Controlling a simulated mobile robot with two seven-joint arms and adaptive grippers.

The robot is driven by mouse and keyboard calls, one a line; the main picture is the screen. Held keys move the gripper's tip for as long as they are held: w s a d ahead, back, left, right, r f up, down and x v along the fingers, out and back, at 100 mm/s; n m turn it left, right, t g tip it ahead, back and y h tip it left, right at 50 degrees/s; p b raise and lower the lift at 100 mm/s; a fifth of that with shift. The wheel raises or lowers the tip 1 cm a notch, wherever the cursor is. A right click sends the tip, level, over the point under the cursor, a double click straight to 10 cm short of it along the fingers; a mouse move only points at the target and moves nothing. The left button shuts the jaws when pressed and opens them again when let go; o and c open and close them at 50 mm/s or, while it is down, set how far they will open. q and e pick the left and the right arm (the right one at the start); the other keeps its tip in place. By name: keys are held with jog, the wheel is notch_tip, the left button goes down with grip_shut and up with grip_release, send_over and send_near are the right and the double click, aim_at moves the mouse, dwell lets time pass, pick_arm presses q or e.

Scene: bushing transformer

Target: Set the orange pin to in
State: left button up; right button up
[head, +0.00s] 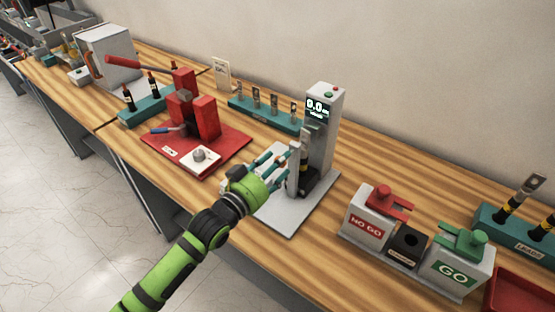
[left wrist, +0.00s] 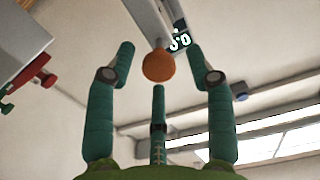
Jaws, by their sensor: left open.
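The orange pin (left wrist: 158,66) shows its round end in the left wrist view, on a grey part just below a lit display. It lies between the spread fingertips of my left gripper, with clear gaps to the fingers on both sides. In the head view, my left gripper (head: 279,166) is open and empty in front of the grey tester (head: 319,133) with the display. The pin cannot be made out there. A dark bushing (head: 304,165) stands upright in the tester beside the fingers. My right gripper is not in view.
A red press (head: 194,110) on a red plate stands left of the tester. A teal rack (head: 258,116) sits behind. NO GO (head: 366,222) and GO (head: 459,261) boxes stand at the right. Some bare wooden bench (head: 350,165) lies right of the tester.

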pick_arm(q)
jog(key=shift+w, duration=0.1)
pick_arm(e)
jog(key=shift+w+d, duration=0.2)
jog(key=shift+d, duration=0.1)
pick_arm(q)
jog(key=shift+c, duration=0.4)
